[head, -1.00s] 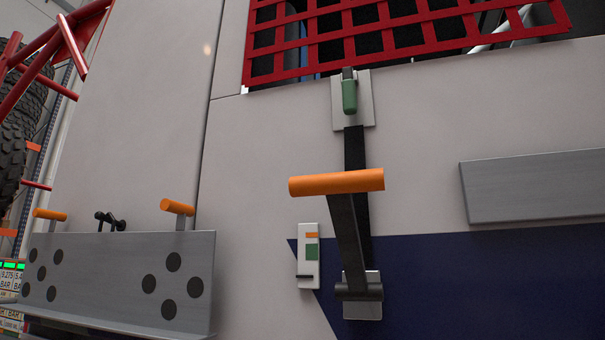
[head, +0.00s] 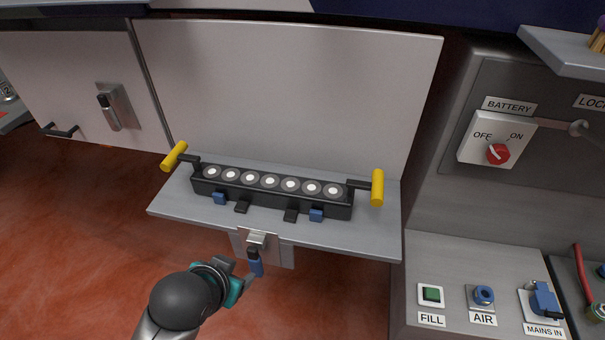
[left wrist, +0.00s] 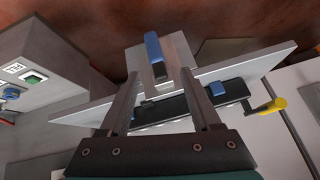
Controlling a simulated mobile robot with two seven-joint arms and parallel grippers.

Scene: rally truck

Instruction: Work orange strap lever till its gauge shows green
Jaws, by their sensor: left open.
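The orange strap lever and its gauge are not in either view now. My left gripper (head: 240,282) is below a grey shelf (head: 370,240), close to a blue-tipped latch (head: 255,262) on a metal plate under the shelf's front edge. In the left wrist view my gripper (left wrist: 160,76) is open, and its two fingers are apart with nothing seen held between them. The blue latch (left wrist: 153,47) shows just beyond the fingertips; whether they touch it I cannot tell. My right gripper is in neither view.
A black lamp bar (head: 270,190) with yellow handles, one the right handle (head: 377,188), lies on the shelf. A panel with a red battery switch (head: 498,153) and a console with a green FILL button (head: 431,294) stand at right. Reddish floor (head: 70,230) is open at left.

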